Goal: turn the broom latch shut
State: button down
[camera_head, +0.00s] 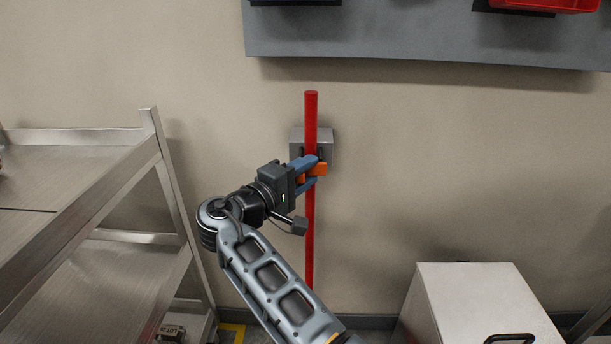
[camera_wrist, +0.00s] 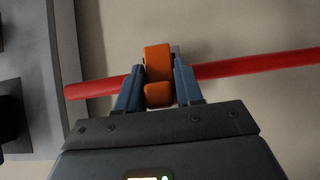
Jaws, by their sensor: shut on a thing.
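The broom's red handle (camera_head: 311,240) stands upright against the wall, in front of a small grey wall bracket (camera_head: 326,145). The orange latch (camera_head: 316,171) sits across the front of the handle at the bracket. My gripper (camera_head: 311,172) has its blue fingers on the latch. In the wrist view the orange latch (camera_wrist: 158,65) is between the two blue fingers of my gripper (camera_wrist: 160,88), and the red handle (camera_wrist: 255,65) passes behind it. My gripper is shut on the latch. The broom's lower end is hidden behind my arm.
A metal shelf rack (camera_head: 85,235) stands at the left. A white box with a black handle (camera_head: 475,300) stands at the lower right. A grey panel (camera_head: 400,40) with bins hangs on the wall above. The wall around the broom is clear.

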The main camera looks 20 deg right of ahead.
jog(key=shift+d, duration=0.1)
jog(key=c, duration=0.9)
grip_release()
jog(key=shift+v, duration=3.9)
